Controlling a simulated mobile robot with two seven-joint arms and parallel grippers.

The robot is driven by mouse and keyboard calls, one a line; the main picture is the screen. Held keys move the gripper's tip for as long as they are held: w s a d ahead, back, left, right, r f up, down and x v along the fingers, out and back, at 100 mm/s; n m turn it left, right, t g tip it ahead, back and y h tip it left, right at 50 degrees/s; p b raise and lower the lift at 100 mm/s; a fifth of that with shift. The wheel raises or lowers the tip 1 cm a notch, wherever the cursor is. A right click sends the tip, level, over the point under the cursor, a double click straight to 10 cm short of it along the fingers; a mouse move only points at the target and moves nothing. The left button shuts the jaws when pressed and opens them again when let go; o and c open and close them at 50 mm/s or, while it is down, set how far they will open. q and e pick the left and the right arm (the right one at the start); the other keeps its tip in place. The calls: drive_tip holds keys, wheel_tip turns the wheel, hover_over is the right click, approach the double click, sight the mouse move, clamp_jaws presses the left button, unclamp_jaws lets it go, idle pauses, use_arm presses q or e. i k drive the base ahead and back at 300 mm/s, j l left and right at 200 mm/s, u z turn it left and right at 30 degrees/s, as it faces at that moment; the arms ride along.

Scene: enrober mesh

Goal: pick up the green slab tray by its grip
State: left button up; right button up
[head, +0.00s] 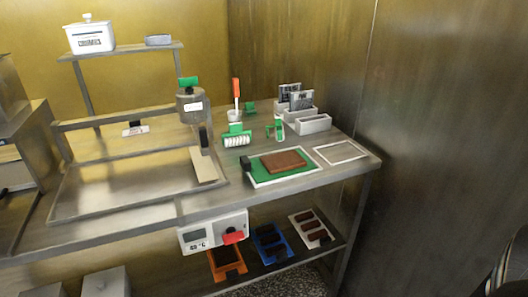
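The green slab tray (262,173) lies flat on the right part of the steel table in the head view. A brown slab (286,161) rests on it and covers much of its surface. A dark block (246,163) stands at the tray's left end and looks like its grip. A white outline shows around the tray. Neither of my grippers is in view, and nothing is touching the tray.
An empty white-outlined area (341,153) lies right of the tray. A green-handled roller (237,137) and white bins (312,124) stand behind it. A framed mesh bed (120,183) is left. Coloured trays (268,244) sit on the lower shelf. A wall closes the right side.

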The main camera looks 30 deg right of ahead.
sight(263, 169)
drive_tip(key=z, duration=1.15)
